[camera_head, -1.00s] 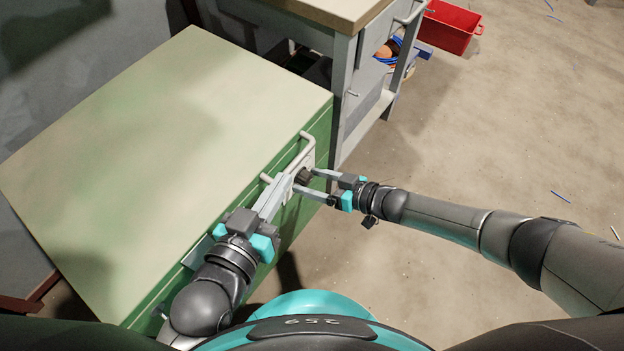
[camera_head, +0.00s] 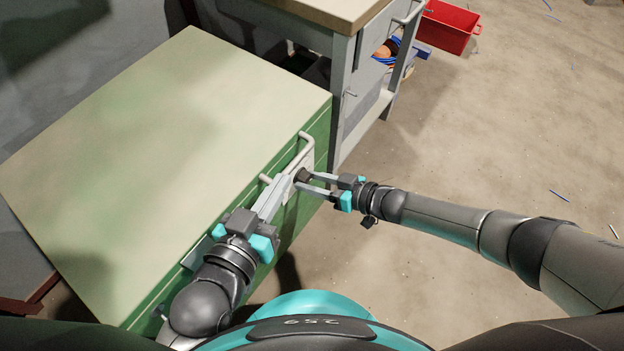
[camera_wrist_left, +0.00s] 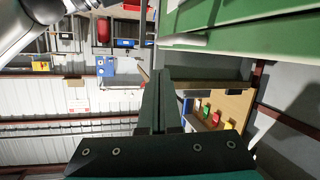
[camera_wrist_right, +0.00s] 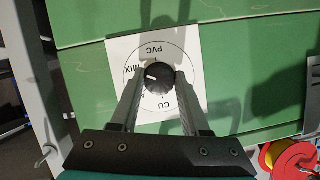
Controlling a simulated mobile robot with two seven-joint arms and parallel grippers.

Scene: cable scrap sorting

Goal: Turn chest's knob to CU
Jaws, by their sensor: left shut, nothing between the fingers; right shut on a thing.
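The green chest (camera_head: 170,130) has a black knob (camera_wrist_right: 158,77) on a white dial plate (camera_wrist_right: 118,50) on its front. In the right wrist view, PVC reads at the top, MIX at the left and CU at the bottom. The knob's white mark points left, near MIX. My right gripper (camera_head: 307,181) is shut on the knob, with one finger on each side; its fingers (camera_wrist_right: 157,90) partly hide the dial. My left gripper (camera_head: 285,182) is shut and empty beside the chest's front handle (camera_head: 296,156); its closed fingers (camera_wrist_left: 161,75) also show in the left wrist view.
A grey workbench (camera_head: 345,85) with a wooden top stands just behind the chest. A red bin (camera_head: 452,27) sits on the floor at the back right. Small cable scraps (camera_head: 559,196) lie on the otherwise open floor at the right.

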